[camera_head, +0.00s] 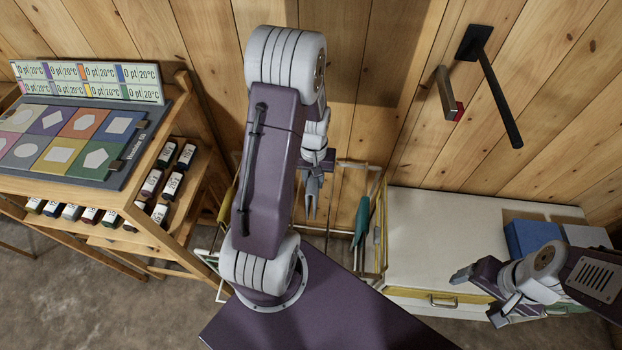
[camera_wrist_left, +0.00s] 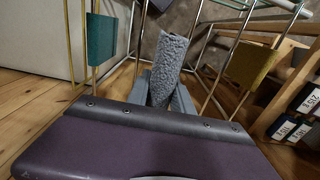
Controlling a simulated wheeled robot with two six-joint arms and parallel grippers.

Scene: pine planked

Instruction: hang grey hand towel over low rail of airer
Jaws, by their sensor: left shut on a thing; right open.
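The grey hand towel (camera_wrist_left: 168,65) is a rough, narrow hanging piece in the left wrist view. My left gripper (camera_wrist_left: 163,93) is shut on it; it also shows in the head view (camera_head: 312,205), pointing down over the airer (camera_head: 383,225). I cannot make out the towel in the head view. The airer's thin rails also show in the left wrist view (camera_wrist_left: 262,7). A teal cloth (camera_wrist_left: 100,39) and a mustard cloth (camera_wrist_left: 248,64) hang on it, either side of the towel. Whether the towel touches a rail is unclear. My right gripper (camera_head: 481,293) is open and empty at the lower right.
A white-topped cabinet (camera_head: 450,240) stands right of the airer, with a blue box (camera_head: 532,237) on it. At left is a wooden rack (camera_head: 180,215) with bottles and a colour-patch board (camera_head: 70,145). A black bar bracket (camera_head: 495,88) juts from the plank wall.

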